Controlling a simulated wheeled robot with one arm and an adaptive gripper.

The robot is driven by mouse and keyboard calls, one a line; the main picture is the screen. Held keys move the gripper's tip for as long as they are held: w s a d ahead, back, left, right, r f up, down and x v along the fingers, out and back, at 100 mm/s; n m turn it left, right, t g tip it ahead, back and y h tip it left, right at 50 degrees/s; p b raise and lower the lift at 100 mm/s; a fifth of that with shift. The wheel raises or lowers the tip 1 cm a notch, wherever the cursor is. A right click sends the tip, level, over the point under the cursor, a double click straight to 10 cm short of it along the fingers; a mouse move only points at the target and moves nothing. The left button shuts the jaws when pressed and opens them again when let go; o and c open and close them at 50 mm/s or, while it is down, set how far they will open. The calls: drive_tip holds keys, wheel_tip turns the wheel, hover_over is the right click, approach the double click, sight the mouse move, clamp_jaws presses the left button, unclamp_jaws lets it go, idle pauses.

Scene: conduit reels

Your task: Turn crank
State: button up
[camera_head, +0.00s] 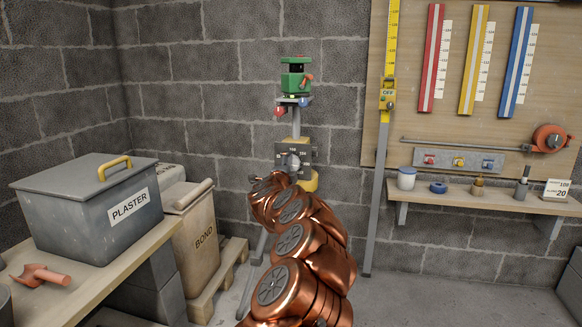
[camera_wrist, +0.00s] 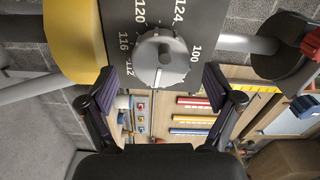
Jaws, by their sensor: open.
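Lower down is a dark plate (camera_head: 307,155) with numbers. In the wrist view, a round grey knob with a raised grip bar (camera_wrist: 161,60) sits on the numbered plate (camera_wrist: 122,12). No part is plainly marked as the crank. My gripper (camera_wrist: 158,88) is open and empty, its dark fingers apart on either side below the knob, with no clear contact. In the head view my copper arm reaches to the plate and hides part of the stand.
A grey plaster box (camera_head: 75,225) stands on the wooden bench (camera_head: 130,262) at left, beside a bond sack (camera_head: 196,245). A yellow upright gauge (camera_head: 389,80) and a shelf (camera_head: 470,195) with small items are at right. Floor shows at lower right.

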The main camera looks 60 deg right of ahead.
drive_tip(key=v, duration=0.9)
drive_tip(key=shift+a, duration=0.1)
drive_tip(key=shift+r, duration=0.1)
idle(0.6)
